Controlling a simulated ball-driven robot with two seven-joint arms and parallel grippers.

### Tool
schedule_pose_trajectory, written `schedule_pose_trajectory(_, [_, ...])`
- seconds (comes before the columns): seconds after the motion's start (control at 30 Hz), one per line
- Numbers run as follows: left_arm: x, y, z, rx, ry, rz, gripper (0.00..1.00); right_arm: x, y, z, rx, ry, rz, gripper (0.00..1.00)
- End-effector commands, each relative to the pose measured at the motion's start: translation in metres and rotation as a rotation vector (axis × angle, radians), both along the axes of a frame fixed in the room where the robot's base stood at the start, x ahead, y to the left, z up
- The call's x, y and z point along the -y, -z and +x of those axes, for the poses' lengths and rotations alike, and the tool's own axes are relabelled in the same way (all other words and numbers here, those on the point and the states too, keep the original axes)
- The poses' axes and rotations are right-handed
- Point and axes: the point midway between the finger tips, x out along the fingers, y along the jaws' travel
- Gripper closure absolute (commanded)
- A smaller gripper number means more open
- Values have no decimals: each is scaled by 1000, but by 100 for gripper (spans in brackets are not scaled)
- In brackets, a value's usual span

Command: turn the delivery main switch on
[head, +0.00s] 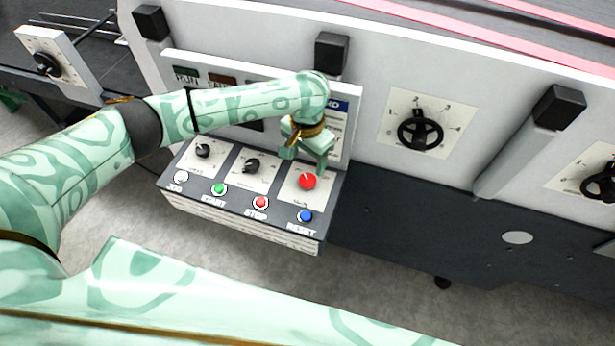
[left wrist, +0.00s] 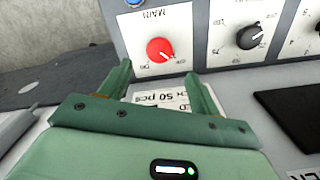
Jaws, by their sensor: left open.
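The main switch is a red rotary knob (head: 307,181) on a white plate at the right end of the sloped control panel (head: 232,182). In the left wrist view the red knob (left wrist: 159,49) sits under the upside-down word MAIN, with small marks around it that I cannot read surely. My left gripper (head: 306,158) is open just above and behind the knob in the head view. In the left wrist view its two fingers (left wrist: 161,82) are spread and empty, pointing toward the knob, which lies beyond their tips. My right gripper is not in view.
Two black knobs (head: 252,165) sit left of the red knob. A front row holds white, green, red (head: 261,202) and blue (head: 306,216) buttons. An upright display board (head: 343,140) stands close behind the gripper. A black handwheel (head: 419,130) is on the machine wall to the right.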

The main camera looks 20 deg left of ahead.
Motion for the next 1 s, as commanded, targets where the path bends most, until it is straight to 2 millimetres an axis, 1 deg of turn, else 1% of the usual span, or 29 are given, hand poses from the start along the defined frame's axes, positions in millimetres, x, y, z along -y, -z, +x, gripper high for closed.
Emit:
schedule_pose_trajectory(0.03, [1, 17, -1, -4, 0, -1, 37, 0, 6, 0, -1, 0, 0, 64])
schedule_pose_trajectory(0.1, [1, 33, -1, -2, 0, 0, 37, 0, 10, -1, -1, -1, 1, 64])
schedule_pose_trajectory(0.2, [1, 53, -1, -1, 2, -1, 37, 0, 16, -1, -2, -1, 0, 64])
schedule_pose_trajectory(0.3, [1, 67, 0, -1, 2, 0, 37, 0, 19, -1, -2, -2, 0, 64])
schedule_pose_trajectory(0.4, [1, 75, 0, 0, 1, -1, 37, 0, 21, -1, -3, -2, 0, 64])
schedule_pose_trajectory(0.5, [1, 79, 0, 0, 2, -1, 37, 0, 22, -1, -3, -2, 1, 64])
schedule_pose_trajectory(0.73, [1, 79, 0, 0, 3, -1, 37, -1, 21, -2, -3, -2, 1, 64])
schedule_pose_trajectory(0.77, [1, 79, 0, 0, 3, -1, 40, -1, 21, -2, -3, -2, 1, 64])
schedule_pose_trajectory(0.8, [1, 79, 0, 0, 3, -1, 51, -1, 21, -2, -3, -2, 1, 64])
schedule_pose_trajectory(0.87, [1, 79, 0, 0, 3, -1, 68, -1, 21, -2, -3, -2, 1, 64])
schedule_pose_trajectory(0.9, [1, 79, 0, 0, 3, -1, 79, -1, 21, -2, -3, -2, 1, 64])
schedule_pose_trajectory(0.93, [1, 79, 0, 0, 2, -1, 82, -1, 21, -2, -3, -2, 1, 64])
schedule_pose_trajectory(1.0, [1, 78, 0, 1, 2, -2, 82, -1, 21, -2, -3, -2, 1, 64])
